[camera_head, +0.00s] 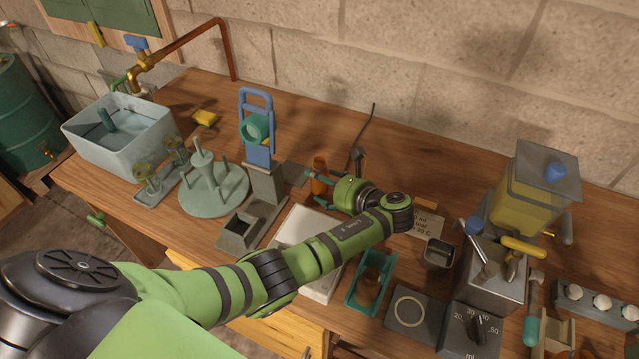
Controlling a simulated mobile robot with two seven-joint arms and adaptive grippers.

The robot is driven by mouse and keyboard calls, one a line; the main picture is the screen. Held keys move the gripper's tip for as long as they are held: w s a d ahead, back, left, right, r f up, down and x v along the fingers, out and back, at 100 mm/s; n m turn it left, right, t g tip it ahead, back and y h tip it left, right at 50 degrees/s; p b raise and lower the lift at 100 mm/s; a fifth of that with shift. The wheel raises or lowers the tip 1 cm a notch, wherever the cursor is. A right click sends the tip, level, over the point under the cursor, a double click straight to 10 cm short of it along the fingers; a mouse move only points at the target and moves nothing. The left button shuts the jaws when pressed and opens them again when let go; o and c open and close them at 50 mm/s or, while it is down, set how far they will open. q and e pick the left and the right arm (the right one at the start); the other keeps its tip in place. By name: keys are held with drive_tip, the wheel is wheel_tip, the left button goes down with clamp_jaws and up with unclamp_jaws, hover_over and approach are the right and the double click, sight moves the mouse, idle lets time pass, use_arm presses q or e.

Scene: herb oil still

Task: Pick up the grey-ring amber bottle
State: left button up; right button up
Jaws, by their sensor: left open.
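An amber bottle (319,184) stands upright near the middle of the wooden bench, just left of my left gripper. My left gripper (312,187) reaches from the right with its teal fingers apart, one on the far side and one on the near side of the bottle. Whether the fingers touch it is too small to tell. I cannot make out a grey ring on it. A brownish object, perhaps another amber bottle (370,284), sits in a teal open holder (355,302). My right gripper is not in view.
A white tray (286,233) lies partly under my left arm. A blue-handled press (257,130) and a round pegged stand (213,190) are left of the bottle. A grey cup (437,254) and a dispenser with yellow liquid (523,209) stand right. The rear bench is mostly clear.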

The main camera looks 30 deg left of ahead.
use_arm(q)
drive_tip(key=shift+w+a, duration=0.1)
drive_tip(key=shift+a, duration=0.1)
drive_tip(key=c, duration=1.1)
